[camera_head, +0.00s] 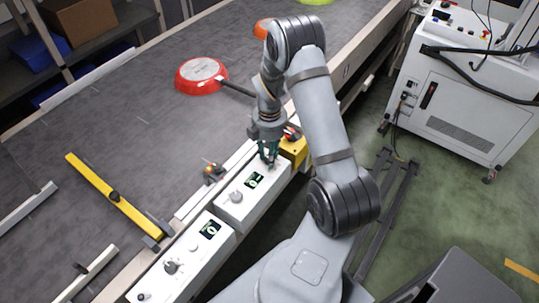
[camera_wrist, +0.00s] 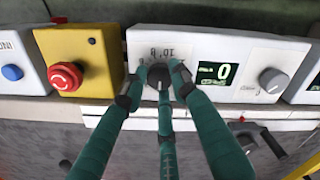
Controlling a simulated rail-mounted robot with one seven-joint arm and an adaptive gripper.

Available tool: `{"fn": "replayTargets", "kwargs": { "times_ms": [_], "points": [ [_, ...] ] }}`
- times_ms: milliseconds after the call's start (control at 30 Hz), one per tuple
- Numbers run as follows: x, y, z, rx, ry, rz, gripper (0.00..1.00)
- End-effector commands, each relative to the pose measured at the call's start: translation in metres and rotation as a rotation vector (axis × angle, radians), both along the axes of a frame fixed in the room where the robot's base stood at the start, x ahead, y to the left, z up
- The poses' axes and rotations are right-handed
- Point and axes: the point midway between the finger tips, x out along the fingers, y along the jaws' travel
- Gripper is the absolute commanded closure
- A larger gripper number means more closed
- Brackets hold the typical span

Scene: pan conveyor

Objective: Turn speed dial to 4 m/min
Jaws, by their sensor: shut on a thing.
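The speed dial (camera_wrist: 158,76) is a dark knob on a white control box (camera_wrist: 140,43); the wrist view shows the box upside down, with numbers around the dial, of which I make out 8 and 10. The small display (camera_wrist: 217,73) beside it shows what looks like a 0. My gripper (camera_wrist: 160,85) is closed around the dial, and its green fingers hide much of it and part of its scale. In the head view my gripper (camera_head: 269,160) reaches down onto the far end of the same box (camera_head: 232,207); the dial is hidden there.
A grey knob (camera_wrist: 273,80) sits on the other side of the display. A yellow box with a red emergency button (camera_wrist: 66,76) stands beside the control box. A second control box (camera_head: 190,255) is nearer. A red pan (camera_head: 201,75) lies on the conveyor belt (camera_head: 110,110).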

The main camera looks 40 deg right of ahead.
Motion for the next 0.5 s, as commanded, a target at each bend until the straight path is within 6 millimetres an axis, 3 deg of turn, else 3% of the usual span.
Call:
{"fn": "replayTargets", "kwargs": {
  "times_ms": [267, 500],
  "points": [
    [-0.0001, 0.0001, -0.0012, 0.000, 0.000, -0.051, 0.99],
    [0.0003, 0.0004, -0.0029, -0.001, -0.001, -0.200, 0.99]
  ]
}}
